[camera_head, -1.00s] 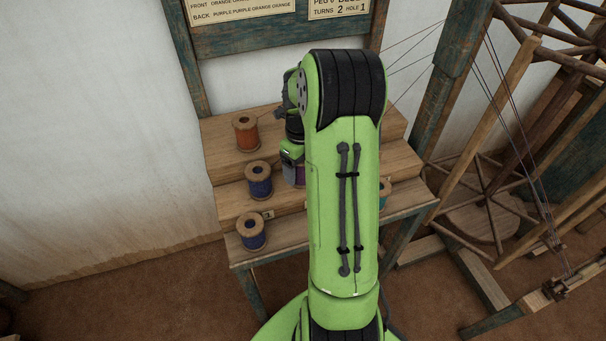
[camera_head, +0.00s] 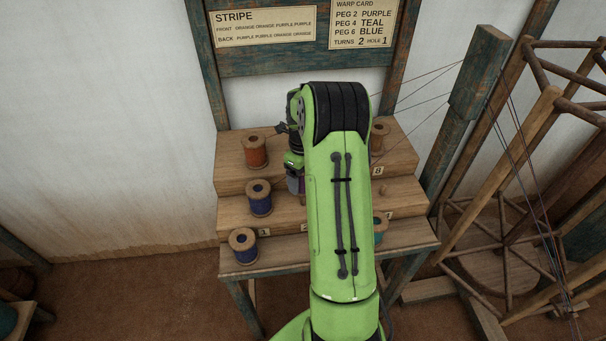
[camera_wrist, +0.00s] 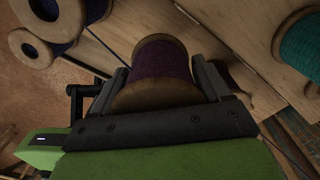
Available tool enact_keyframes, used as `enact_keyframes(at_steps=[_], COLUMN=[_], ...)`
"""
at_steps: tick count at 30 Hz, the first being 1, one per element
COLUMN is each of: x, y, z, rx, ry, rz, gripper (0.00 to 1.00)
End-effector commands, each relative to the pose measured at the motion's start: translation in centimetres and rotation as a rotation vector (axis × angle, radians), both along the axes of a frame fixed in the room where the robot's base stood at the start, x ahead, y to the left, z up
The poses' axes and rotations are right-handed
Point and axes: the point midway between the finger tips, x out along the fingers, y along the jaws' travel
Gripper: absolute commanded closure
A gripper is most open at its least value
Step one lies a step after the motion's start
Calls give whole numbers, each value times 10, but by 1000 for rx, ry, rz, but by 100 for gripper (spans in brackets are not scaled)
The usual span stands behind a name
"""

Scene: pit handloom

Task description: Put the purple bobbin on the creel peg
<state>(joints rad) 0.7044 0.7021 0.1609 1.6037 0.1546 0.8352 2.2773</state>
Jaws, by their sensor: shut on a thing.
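The purple bobbin (camera_wrist: 162,62) is between my gripper's fingers (camera_wrist: 160,85) in the wrist view, and the gripper is shut on it. In the head view my gripper (camera_head: 295,180) is over the middle of the stepped wooden creel (camera_head: 285,215), and a sliver of purple shows beside my arm. A small bare peg (camera_head: 385,187) stands on the creel's middle step, right of my arm. My arm hides the middle of the creel, so I cannot tell which peg lies below the bobbin. The warp card (camera_head: 362,24) reads peg 2 purple.
An orange bobbin (camera_head: 255,150) and two blue bobbins (camera_head: 258,197) (camera_head: 243,246) stand on the creel's left side. A brown bobbin (camera_head: 380,135) and a partly hidden teal bobbin (camera_head: 380,230) are at the right. A wooden reel frame (camera_head: 505,220) with stretched threads stands farther right.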

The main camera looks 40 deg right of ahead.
Motion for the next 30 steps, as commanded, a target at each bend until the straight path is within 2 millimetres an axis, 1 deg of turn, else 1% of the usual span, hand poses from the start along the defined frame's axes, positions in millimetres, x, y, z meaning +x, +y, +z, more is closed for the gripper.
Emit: enact_keyframes(at_steps=[1,21,25,30], x=[0,0,0,0], y=[0,0,0,0], z=[-7,-61,-68,-69], rx=[0,1,0,0], ry=[0,1,0,0], rz=[0,-1,-1,-1], gripper=[57,57,57,57])
